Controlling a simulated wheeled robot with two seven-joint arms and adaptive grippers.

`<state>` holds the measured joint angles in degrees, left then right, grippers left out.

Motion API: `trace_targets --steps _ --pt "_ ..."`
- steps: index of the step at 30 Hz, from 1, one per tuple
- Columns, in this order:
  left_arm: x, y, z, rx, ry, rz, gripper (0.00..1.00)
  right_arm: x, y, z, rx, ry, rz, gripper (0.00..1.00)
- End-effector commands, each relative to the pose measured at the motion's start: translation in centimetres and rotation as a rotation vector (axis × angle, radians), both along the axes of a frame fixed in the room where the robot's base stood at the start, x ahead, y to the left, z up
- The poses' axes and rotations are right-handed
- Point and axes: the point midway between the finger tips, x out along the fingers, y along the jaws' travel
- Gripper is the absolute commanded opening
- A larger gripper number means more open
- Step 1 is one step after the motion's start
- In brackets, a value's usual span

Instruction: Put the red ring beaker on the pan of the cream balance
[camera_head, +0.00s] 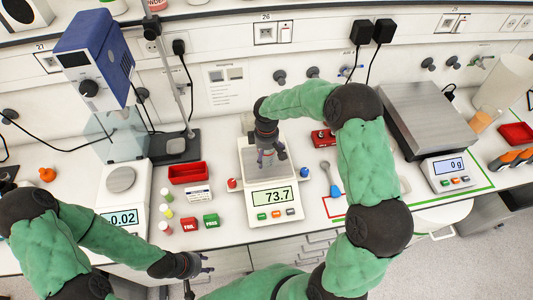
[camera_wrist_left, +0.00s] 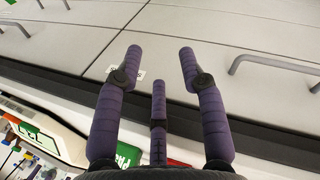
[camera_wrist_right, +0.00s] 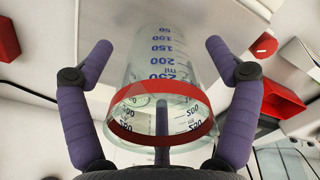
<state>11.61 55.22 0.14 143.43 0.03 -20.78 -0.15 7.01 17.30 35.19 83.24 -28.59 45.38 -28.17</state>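The cream balance (camera_head: 254,212) stands mid-bench in the head view, its display reading 73.7. My right gripper (camera_head: 268,158) is over its pan (camera_head: 287,172). In the right wrist view the clear beaker with a red ring (camera_wrist_right: 160,138) is between the spread fingers of my right gripper (camera_wrist_right: 158,50). Gaps show between the side fingers and the glass, so the gripper looks open around it. The gripper largely hides the beaker in the head view; the reading suggests it rests on the pan. My left gripper (camera_head: 205,264) is open and empty before the bench's front edge, also in the left wrist view (camera_wrist_left: 160,55).
A second balance (camera_head: 122,210) reading about 0.02 stands left, with a red tray (camera_head: 188,172) and small coloured vials between. A large steel-topped scale (camera_head: 428,115) reading 0 g stands right. A blue-handled tool (camera_head: 327,180) lies right of the cream balance.

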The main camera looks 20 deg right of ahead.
Motion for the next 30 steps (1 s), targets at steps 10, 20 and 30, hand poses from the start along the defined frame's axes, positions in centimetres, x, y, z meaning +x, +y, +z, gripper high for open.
trace_targets --steps 10,20,30 --pt "0.0 0.0 0.3 0.000 0.000 0.000 0.40 0.1 0.0 1.4 0.000 -0.004 -0.001 0.89" --pt "0.0 0.0 0.5 0.000 0.000 0.000 0.40 0.1 0.0 7.8 -0.001 -0.003 0.000 0.89" --pt "0.0 0.0 0.6 0.000 0.000 0.000 0.40 0.0 0.0 11.9 0.000 0.000 0.001 0.89"
